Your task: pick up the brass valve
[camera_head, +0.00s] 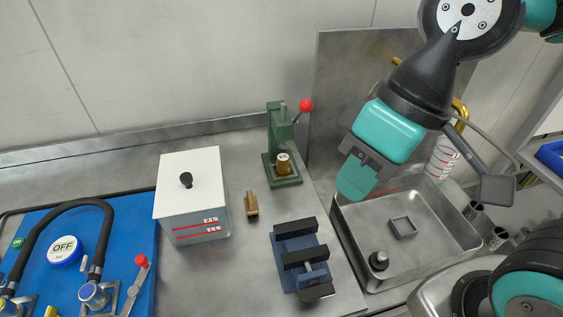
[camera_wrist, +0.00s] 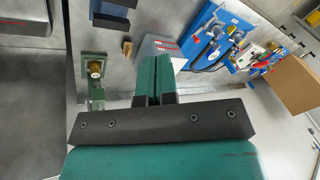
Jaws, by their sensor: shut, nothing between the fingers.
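A brass cylinder (camera_head: 283,162), which looks like the brass valve, stands upright on the base of a green hand press (camera_head: 274,140) with a red-knobbed lever. It also shows in the wrist view (camera_wrist: 96,67), left of the fingers. My gripper (camera_head: 354,188) is shut and empty. It hangs above the left rim of the metal sink, to the right of the press and apart from it. In the wrist view the two teal fingers (camera_wrist: 154,62) lie together.
A small brown block (camera_head: 251,206) lies left of the press. A white-lidded box (camera_head: 190,190) and a blue vise (camera_head: 300,262) stand nearby. The steel sink (camera_head: 455,262) holds a small square frame and a dark-capped item. Bare counter lies between box and vise.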

